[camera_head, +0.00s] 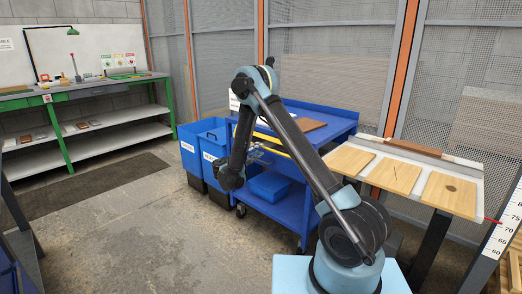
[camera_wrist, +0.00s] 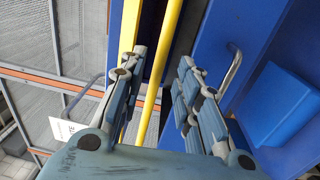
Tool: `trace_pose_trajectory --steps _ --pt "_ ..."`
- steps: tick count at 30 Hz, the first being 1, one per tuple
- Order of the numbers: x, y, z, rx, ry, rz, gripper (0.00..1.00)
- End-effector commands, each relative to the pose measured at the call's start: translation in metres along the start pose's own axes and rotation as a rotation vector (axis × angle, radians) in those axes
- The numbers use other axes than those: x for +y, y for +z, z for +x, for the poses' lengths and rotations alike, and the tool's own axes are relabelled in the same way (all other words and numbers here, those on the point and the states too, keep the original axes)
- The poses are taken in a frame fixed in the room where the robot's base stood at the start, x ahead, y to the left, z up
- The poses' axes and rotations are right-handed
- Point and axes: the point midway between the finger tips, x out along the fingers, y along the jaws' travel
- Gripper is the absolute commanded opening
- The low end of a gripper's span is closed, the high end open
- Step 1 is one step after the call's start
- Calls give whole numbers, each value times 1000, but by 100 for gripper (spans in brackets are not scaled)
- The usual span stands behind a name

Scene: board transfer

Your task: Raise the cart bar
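The blue cart (camera_head: 342,120) stands in the middle of the head view, with a yellow bar (camera_head: 271,142) along its near side. In the wrist view the thin yellow bar (camera_wrist: 164,60) runs lengthwise between the two fingers of my gripper (camera_wrist: 162,60). The fingers are apart, with gaps beside the bar, so my gripper is open and not closed on it. In the head view my gripper (camera_head: 257,153) is small, close to the bar and partly hidden by my arm.
A brown board (camera_head: 308,124) lies on the cart top; a blue bin (camera_head: 269,186) sits on its lower shelf. Blue bins (camera_head: 207,146) stand to its left. A table (camera_head: 463,212) with wooden boards is at right, a green-framed bench (camera_head: 78,93) at left. Floor in front is clear.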

Motion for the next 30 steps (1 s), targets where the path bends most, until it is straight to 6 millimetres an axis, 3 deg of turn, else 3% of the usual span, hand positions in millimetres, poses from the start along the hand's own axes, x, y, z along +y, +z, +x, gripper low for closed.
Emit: trace_pose_trajectory --steps 3,9,21,25,29,30 --pt "0 1 19 -3 0 0 31" --pt "0 0 38 -1 0 0 31" --pt "0 0 44 0 0 0 31" --pt "0 0 44 0 0 0 1" --pt "0 0 43 0 -1 1 0" --pt "0 -11 34 4 -1 1 0"
